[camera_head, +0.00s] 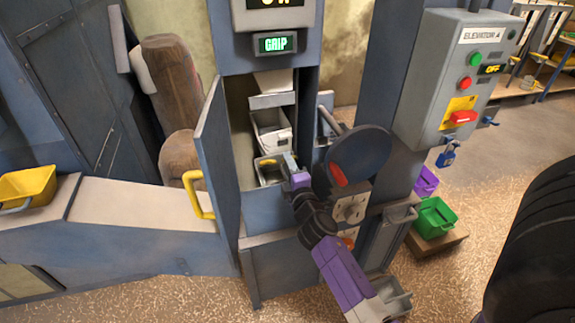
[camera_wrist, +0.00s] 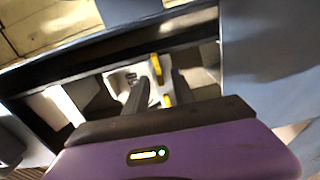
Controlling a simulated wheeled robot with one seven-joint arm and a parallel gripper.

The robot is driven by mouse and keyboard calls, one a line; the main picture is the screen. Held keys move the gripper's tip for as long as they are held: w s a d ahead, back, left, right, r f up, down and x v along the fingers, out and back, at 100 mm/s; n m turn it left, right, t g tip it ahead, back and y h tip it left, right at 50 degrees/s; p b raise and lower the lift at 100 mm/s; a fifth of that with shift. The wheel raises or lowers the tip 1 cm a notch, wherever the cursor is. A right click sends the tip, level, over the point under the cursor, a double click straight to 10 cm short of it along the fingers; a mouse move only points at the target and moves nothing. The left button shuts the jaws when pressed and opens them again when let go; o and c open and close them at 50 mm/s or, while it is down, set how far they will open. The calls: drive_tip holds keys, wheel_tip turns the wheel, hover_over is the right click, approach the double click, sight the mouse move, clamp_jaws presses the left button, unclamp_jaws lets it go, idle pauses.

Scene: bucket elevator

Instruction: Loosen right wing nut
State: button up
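The open housing of the bucket elevator (camera_head: 228,120) holds pale grey buckets (camera_head: 270,124) stacked one above another. My gripper (camera_head: 290,162) reaches into the opening from the right, close to the lowest bucket in view. In the wrist view, my two dark fingers (camera_wrist: 158,80) stand apart with a clear gap. A small yellow part (camera_wrist: 157,69) shows between and beyond the fingertips, and another yellow part (camera_wrist: 168,100) shows lower, near the right finger. I cannot tell which of them is the right wing nut, and no contact is clear.
The housing door (camera_head: 219,150) stands open on the left, with a yellow handle (camera_head: 199,195). A control box (camera_head: 465,75) reads OFF; a sign (camera_head: 276,44) reads GRIP. A dark round disc (camera_head: 358,155) is close to my arm. Green (camera_head: 435,217) and purple (camera_head: 425,180) bins stand right.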

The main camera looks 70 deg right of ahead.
drive_tip(key=b+v, duration=0.2)
drive_tip(key=v, duration=0.5)
drive_tip(key=shift+s+a+b, duration=0.15)
drive_tip(key=shift+s+b, duration=0.05)
drive_tip(key=shift+b, duration=0.1)
drive_tip(key=shift+w, duration=0.1)
